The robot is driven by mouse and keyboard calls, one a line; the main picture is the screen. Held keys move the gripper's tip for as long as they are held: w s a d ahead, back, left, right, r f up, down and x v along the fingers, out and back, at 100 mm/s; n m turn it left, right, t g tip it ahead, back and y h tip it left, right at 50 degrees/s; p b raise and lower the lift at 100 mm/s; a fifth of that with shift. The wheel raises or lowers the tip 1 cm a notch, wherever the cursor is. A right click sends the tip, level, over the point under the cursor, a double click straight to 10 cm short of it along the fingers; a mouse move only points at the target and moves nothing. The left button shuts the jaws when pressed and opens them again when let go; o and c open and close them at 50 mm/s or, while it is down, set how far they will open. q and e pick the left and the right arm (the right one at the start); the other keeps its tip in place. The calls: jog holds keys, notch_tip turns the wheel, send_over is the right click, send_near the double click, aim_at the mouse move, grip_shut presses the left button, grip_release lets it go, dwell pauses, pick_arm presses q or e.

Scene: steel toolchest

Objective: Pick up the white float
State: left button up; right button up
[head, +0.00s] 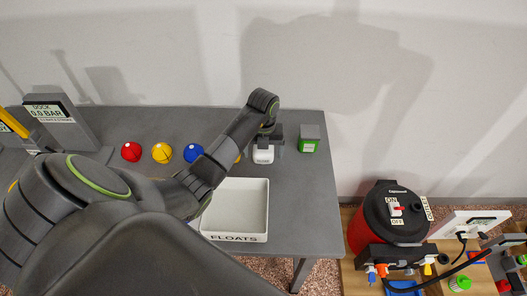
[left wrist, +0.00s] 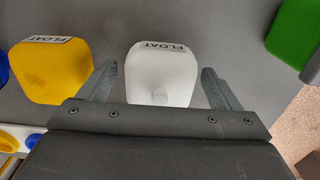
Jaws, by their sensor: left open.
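The white float (head: 263,155) stands on the grey table, behind the far right corner of the white FLOATS tray (head: 262,237). My left gripper (head: 264,142) is above it, pointing down. In the left wrist view the white float (left wrist: 162,78) lies between the two open fingers of my left gripper (left wrist: 158,85), with a visible gap on each side. Its FLOAT label faces the far side. Whether the fingertips are low enough to be level with it, I cannot tell. My right gripper does not show.
A yellow float (left wrist: 52,72) is close on the left of the fingers. A green-and-grey block (head: 309,139) stands to the right. Red (head: 131,152), yellow (head: 162,153) and blue (head: 193,153) round pieces line the table. A red-and-black canister (head: 396,212) stands beyond the table's right edge.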

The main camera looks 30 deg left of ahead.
pick_arm(q)
jog(key=shift+f, duration=0.3)
jog(key=c, duration=1.1)
jog(key=shift+o, duration=0.2)
jog(key=shift+r, duration=0.15)
jog(key=shift+w+r, duration=0.1)
jog(key=shift+r, duration=0.25)
notch_tip(320, 180, up, 3)
jog(key=shift+b, duration=0.45)
notch_tip(320, 180, up, 5)
jog(key=p, duration=0.3)
jog(key=shift+r+p, duration=0.35)
jog(key=shift+p, duration=0.1)
